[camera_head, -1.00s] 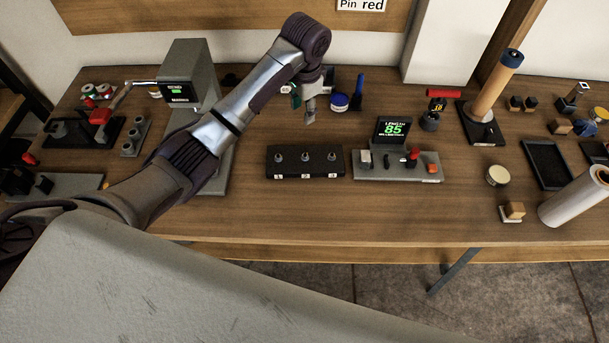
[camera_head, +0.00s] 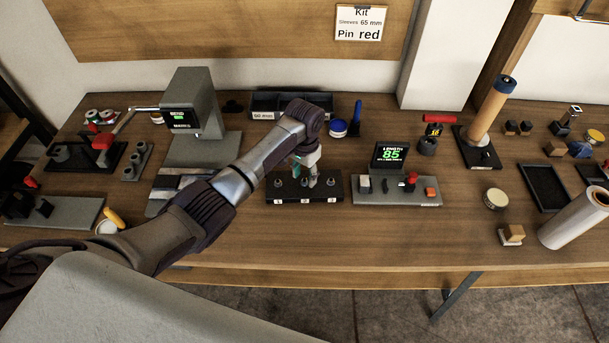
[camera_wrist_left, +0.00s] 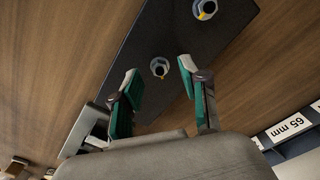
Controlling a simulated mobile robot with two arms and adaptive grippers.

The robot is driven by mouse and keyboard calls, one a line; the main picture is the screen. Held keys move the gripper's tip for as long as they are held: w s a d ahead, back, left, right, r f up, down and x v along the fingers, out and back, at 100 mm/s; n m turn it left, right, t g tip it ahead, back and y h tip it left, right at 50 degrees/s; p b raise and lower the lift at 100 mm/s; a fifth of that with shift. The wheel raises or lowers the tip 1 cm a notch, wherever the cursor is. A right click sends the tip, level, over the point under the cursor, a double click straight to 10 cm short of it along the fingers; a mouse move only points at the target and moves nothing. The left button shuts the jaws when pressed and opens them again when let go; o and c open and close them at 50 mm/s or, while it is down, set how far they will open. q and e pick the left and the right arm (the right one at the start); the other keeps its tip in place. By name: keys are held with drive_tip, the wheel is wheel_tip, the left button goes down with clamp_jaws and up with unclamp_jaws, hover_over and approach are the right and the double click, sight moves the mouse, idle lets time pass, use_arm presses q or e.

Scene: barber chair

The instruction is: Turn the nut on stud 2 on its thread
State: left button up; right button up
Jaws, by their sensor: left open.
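A black block (camera_head: 290,194) with three studs, numbered on its front edge, lies on the bench in the head view. Stud 2 with its nut (camera_head: 304,182) is the middle one, partly covered by my left gripper (camera_head: 311,180). Another nut (camera_wrist_left: 205,8) shows farther up the block. My right gripper is not in view.
A grey machine (camera_head: 195,105) stands left, behind my arm. The bench in front of the block is clear.

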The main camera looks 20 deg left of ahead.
use_arm(q)
drive_tip(key=shift+f, duration=0.55)
clamp_jaws()
drive_tip(key=shift+r+m, duration=0.1)
drive_tip(key=shift+m, duration=0.3)
